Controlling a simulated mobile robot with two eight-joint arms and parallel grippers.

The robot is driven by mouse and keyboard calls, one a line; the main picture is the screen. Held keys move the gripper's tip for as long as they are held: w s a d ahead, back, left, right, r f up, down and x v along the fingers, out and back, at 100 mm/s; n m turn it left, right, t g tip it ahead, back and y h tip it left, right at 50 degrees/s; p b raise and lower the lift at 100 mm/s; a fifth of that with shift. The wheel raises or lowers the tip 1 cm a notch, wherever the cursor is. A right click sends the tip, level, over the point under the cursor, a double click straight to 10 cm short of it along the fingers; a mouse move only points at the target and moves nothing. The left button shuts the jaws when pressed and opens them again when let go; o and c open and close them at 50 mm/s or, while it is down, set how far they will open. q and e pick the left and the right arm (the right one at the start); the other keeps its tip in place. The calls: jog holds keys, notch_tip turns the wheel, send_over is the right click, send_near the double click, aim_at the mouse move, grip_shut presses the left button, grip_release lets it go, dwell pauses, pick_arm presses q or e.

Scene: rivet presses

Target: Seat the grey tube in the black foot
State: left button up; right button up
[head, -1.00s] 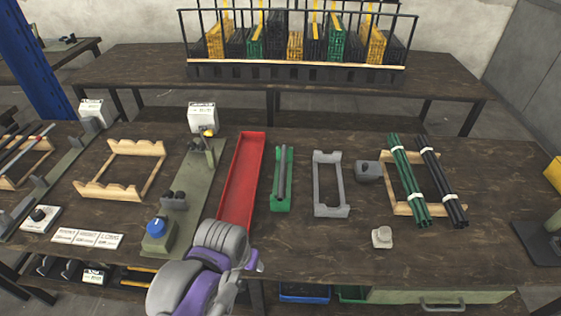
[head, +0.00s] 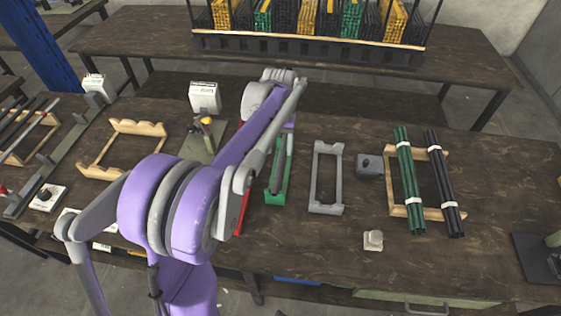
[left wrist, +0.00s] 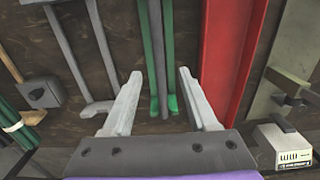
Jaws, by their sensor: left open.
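The grey tube (head: 278,172) lies lengthwise in the green holder (head: 273,198), partly hidden behind my left arm in the head view. In the left wrist view the tube (left wrist: 157,50) runs between my open fingers, with the green holder (left wrist: 171,45) around it. My left gripper (left wrist: 159,73) is open and empty, over the far end of the holder. In the head view its hand (head: 289,119) hangs below the wrist and the fingertips are not clear. The black foot (head: 368,166), a dark block with a round opening, stands right of the grey cradle. My right gripper is not in view.
A grey cradle (head: 315,206) stands between holder and foot. A red tray (left wrist: 223,60) lies beside the holder, mostly hidden by my arm in the head view. Green rods (head: 409,185) and black rods (head: 443,185) rest on a wooden rack. A small pale block (head: 373,240) stands near the front.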

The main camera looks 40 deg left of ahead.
aim_at(280, 160)
pick_arm(q)
jog(key=f, duration=0.5)
jog(key=shift+w+f, duration=0.35)
grip_shut()
